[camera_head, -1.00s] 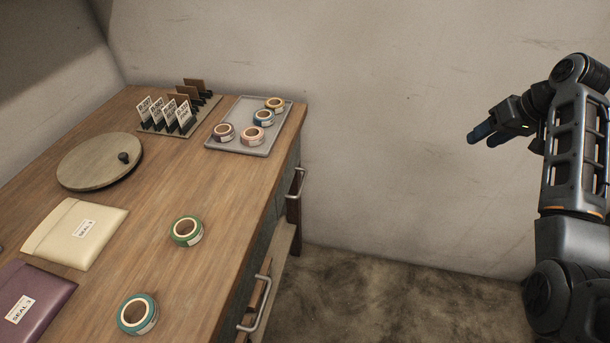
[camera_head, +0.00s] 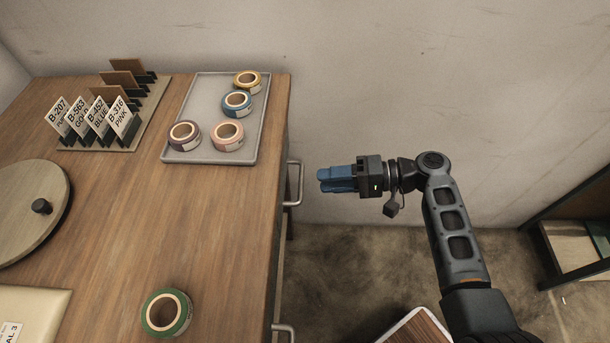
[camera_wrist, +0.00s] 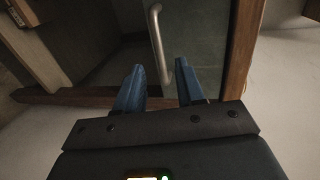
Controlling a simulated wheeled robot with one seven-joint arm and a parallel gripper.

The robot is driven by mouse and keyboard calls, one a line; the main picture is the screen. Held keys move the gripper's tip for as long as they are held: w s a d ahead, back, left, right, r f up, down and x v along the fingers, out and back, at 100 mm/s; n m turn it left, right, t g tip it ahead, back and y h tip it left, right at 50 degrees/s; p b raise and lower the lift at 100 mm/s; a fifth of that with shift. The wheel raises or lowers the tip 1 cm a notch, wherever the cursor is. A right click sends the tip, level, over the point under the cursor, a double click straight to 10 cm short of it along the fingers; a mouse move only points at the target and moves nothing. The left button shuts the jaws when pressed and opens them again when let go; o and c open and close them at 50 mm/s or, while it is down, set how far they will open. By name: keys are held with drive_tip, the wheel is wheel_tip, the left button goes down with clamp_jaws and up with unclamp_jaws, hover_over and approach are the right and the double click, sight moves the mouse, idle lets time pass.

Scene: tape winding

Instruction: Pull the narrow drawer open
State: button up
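The desk's front faces right in the head view, with a silver bar handle (camera_head: 297,184) near the far corner. It also shows in the wrist view as a vertical bar (camera_wrist: 158,45) on a grey-green drawer front (camera_wrist: 200,35) framed in wood. A second handle (camera_head: 284,331) shows at the bottom edge of the head view. My gripper (camera_head: 322,180) is just right of the far handle, apart from it. In the wrist view its two blue fingers (camera_wrist: 158,85) are spread with nothing between them, and the handle lies ahead of the gap. The drawer fronts are mostly hidden in the head view.
The wooden desktop (camera_head: 120,220) holds a grey tray (camera_head: 195,100) with several tape rolls, a card rack (camera_head: 150,110), a round turntable (camera_head: 20,205) and a green tape roll (camera_head: 167,313). A wooden shelf (camera_head: 570,240) stands at right. Open floor lies beside the desk.

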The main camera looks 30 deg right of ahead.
drive_tip(key=shift+x, duration=2.7)
drive_tip(key=shift+c, duration=0.4)
clamp_jaws()
